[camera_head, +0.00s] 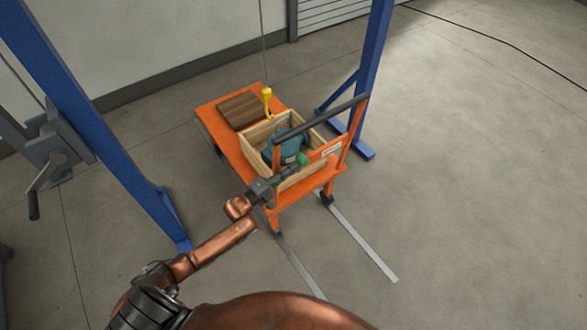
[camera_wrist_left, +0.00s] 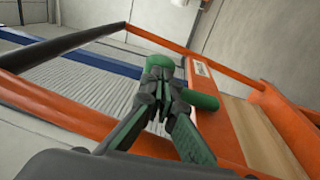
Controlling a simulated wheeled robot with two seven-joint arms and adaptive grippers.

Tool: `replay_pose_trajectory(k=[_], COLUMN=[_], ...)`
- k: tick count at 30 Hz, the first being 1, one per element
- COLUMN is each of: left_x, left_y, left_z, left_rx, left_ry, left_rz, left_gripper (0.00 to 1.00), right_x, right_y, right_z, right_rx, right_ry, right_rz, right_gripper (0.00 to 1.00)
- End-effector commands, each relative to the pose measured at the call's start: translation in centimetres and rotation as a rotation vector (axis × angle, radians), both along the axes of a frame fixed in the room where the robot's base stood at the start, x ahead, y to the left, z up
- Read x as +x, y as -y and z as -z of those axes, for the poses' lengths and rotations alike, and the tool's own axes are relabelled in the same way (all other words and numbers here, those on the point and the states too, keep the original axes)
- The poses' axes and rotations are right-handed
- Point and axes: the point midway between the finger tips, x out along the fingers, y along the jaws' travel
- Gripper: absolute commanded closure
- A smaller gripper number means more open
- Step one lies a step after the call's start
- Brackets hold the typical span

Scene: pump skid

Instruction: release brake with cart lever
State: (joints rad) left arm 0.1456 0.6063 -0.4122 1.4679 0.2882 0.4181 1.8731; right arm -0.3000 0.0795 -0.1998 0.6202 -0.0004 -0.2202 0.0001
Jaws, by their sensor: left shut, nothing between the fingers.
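The orange cart (camera_head: 236,152) stands on the floor in the head view. A small green part (camera_head: 303,159), which looks like its brake lever, is at the handle end, beside the crate. In the left wrist view a green rounded bar (camera_wrist_left: 203,101) shows behind my fingers, with its middle hidden. My left gripper (camera_head: 293,170) is shut and empty, its tips at the green part. In the left wrist view the fingertips (camera_wrist_left: 160,80) overlap the bar; I cannot tell whether they touch it. My right gripper is not in view.
A wooden crate (camera_head: 252,136) holding a teal pump (camera_head: 285,148) sits on the cart, near a brown block (camera_head: 241,109). A yellow hook (camera_head: 267,94) hangs above. The dark push bar (camera_head: 320,118) rises over the crate. Blue posts (camera_head: 372,65) flank the cart; floor rails (camera_head: 362,237) run frontward.

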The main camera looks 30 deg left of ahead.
Motion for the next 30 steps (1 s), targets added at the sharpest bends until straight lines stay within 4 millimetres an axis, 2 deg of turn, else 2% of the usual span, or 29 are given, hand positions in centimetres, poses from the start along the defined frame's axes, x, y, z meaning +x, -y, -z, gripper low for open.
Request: replay_pose_trajectory(k=[4,8,13,21,25,30], left_x=[-0.7,-2.2,-5.5,-9.6,-10.7,-11.1], left_y=[-0.5,-1.6,-3.2,-4.8,-5.4,-5.6], left_z=[0.1,0.5,1.2,2.0,2.2,2.2], left_rx=[0.000,0.003,0.002,0.001,0.002,0.001], left_ry=[-0.002,-0.003,-0.005,-0.003,-0.001,0.000], left_rz=[0.000,-0.001,0.000,0.008,0.008,0.007], left_gripper=[1.00,1.00,1.00,1.00,1.00,1.00], right_x=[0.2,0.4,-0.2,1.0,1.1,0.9], right_y=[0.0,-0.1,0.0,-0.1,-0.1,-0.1], right_z=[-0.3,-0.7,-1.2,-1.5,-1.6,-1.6], right_rx=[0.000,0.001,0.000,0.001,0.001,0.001], right_ry=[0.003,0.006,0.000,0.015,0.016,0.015], right_rz=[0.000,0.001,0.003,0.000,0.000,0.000], right_gripper=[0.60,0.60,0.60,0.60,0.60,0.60])
